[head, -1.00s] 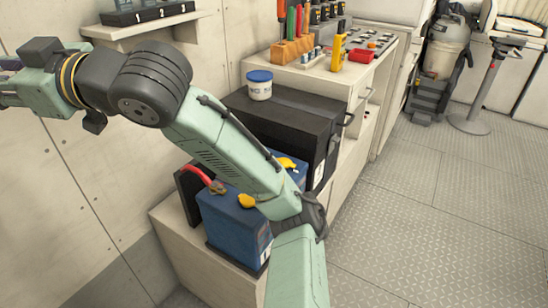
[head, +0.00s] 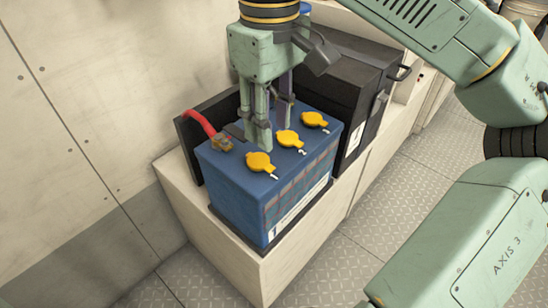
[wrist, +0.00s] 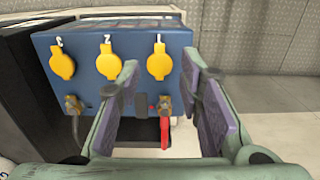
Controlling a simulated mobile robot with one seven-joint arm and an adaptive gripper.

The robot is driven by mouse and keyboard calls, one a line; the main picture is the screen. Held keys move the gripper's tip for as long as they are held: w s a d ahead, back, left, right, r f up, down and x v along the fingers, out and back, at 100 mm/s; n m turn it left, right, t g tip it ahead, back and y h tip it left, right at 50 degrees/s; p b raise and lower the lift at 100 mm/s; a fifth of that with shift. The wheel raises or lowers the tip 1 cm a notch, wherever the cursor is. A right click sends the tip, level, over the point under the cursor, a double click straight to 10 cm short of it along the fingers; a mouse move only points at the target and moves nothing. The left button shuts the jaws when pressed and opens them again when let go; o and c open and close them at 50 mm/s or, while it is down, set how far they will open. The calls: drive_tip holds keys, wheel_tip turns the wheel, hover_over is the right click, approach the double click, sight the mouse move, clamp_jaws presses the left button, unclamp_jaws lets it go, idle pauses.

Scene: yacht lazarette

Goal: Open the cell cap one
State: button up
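The blue battery (head: 235,190) has three yellow caps in a row on its top, all lying flat. Cell cap one (wrist: 159,63), under the mark 1 in the wrist view, is nearest the red cable; it is the front-left cap (head: 260,163) in the head view. Caps two (wrist: 110,66) and three (wrist: 62,64) are to its left in the wrist view. My gripper (wrist: 160,68) is open and empty, pointing down over the battery, its fingertips either side of cap one in the wrist view. Whether they touch the battery top, I cannot tell.
The red cable (head: 196,121) and its terminal clamp (head: 222,143) are at the battery's left end in the head view. A black box (head: 350,70) stands close behind the battery. The battery sits on a pale bench (head: 185,195); the floor (head: 345,240) to the right is clear.

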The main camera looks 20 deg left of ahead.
sight(272, 168)
wheel_tip(272, 168, down, 8)
drive_tip(key=shift+b, duration=0.8)
drive_tip(key=shift+w, duration=0.1)
clamp_jaws()
drive_tip(key=shift+r, duration=0.1)
